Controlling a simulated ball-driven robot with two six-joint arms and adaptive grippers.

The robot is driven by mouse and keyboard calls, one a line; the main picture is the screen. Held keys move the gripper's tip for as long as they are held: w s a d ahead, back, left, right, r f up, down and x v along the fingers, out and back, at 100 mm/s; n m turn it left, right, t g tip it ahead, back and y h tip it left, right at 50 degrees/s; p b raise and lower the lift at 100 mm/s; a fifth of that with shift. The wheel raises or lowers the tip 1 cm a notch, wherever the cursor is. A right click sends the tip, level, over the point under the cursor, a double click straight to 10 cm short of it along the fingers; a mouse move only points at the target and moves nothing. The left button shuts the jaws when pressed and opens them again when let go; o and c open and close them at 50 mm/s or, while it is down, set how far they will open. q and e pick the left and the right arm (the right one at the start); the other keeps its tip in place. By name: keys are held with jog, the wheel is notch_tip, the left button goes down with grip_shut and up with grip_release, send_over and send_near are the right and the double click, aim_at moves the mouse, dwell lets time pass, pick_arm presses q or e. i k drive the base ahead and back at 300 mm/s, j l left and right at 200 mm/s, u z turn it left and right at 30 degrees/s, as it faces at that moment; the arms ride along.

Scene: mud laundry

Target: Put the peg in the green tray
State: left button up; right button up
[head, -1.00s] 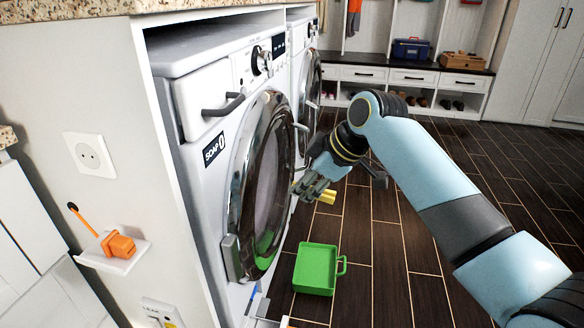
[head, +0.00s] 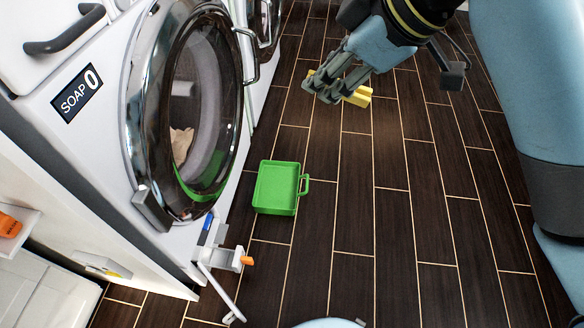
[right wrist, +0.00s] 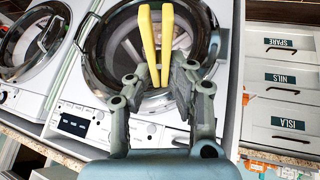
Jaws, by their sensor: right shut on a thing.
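The yellow peg (head: 357,96) is held in my right gripper (head: 333,88), above the dark floor in the head view. In the right wrist view the peg (right wrist: 148,45) shows as two long yellow prongs pointing away from between the shut fingers (right wrist: 155,76). The green tray (head: 275,188) sits on the floor in front of the washer, with its handle on the right side. It looks empty. My right gripper is above the floor, up and to the right of the tray in the head view, apart from it. My left gripper is not in view.
A front-loading washer (head: 134,110) with a round glass door stands left of the tray. A white fitting with an orange tip (head: 228,258) sticks out low by the washer. The wood floor (head: 400,240) right of the tray is clear. Labelled drawers (right wrist: 285,90) show in the right wrist view.

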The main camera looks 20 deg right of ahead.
aim_at(277, 188)
jog(key=i+l, duration=0.15)
jog(key=l, duration=0.2)
jog(key=i+l, duration=0.15)
jog(key=l, duration=0.25)
jog(key=i+l, duration=0.2)
jog(key=l, duration=0.15)
jog(key=i+l, duration=0.15)
jog(key=l, duration=0.2)
jog(key=i+l+u, duration=0.1)
jog(key=l, duration=0.35)
jog(key=i+l+u, duration=0.1)
jog(key=i+l, duration=0.15)
jog(key=l, duration=0.2)
jog(key=i+l+u, duration=0.1)
jog(key=l, duration=0.35)
jog(key=i+l+u, duration=0.1)
jog(key=l, duration=0.4)
jog(key=i+l+u, duration=0.15)
jog(key=l, duration=0.35)
